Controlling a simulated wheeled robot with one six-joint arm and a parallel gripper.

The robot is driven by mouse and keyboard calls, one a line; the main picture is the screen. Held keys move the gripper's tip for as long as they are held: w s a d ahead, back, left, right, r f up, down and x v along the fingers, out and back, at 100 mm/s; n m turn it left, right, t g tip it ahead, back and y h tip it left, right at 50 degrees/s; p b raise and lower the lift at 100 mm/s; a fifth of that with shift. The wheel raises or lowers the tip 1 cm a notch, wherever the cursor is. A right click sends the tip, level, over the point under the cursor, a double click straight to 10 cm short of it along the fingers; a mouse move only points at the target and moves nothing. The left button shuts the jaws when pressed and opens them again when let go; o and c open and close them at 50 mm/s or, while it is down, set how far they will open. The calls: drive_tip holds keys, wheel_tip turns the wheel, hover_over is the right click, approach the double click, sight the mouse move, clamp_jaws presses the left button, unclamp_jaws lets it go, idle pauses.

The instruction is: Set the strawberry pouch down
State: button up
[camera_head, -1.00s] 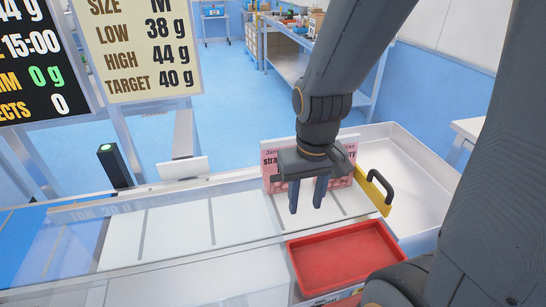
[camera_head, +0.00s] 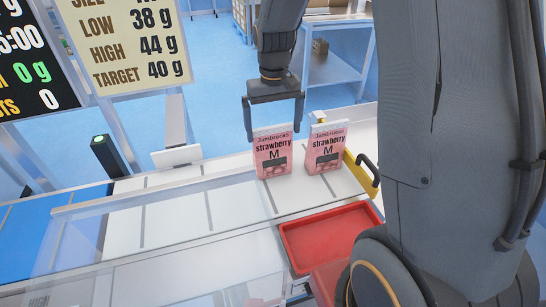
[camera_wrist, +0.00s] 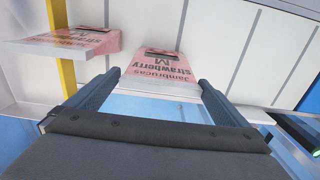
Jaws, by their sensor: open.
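Two pink strawberry pouches stand upright side by side on the white slatted belt in the head view. My gripper (camera_head: 273,132) is directly above the left strawberry pouch (camera_head: 274,153), with one finger on each side of its top. Its fingers are spread wider than the pouch, with gaps visible. In the wrist view the same pouch (camera_wrist: 162,72) lies between and beyond the fingertips. The right strawberry pouch (camera_head: 326,150) stands a little apart from it, and it also shows in the wrist view (camera_wrist: 65,42), at the upper left.
A red tray (camera_head: 335,240) is in front of the belt (camera_head: 125,215), at the right. A yellow bar with a black handle (camera_head: 368,174) is close to the right pouch. A post with a green light (camera_head: 108,156) stands behind the belt at left. The belt's left part is clear.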

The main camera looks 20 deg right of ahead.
sight(273, 144)
drive_tip(key=shift+w+a+f+p, duration=0.1)
drive_tip(key=shift+f+p, duration=0.5)
drive_tip(key=shift+f, duration=1.05)
drive_tip(key=shift+w+f+p, duration=0.1)
drive_tip(key=shift+f+p, duration=0.5)
drive_tip(key=shift+f, duration=1)
drive_tip(key=shift+s, duration=0.1)
drive_tip(key=shift+c, duration=0.3)
drive_tip(key=c, duration=1.1)
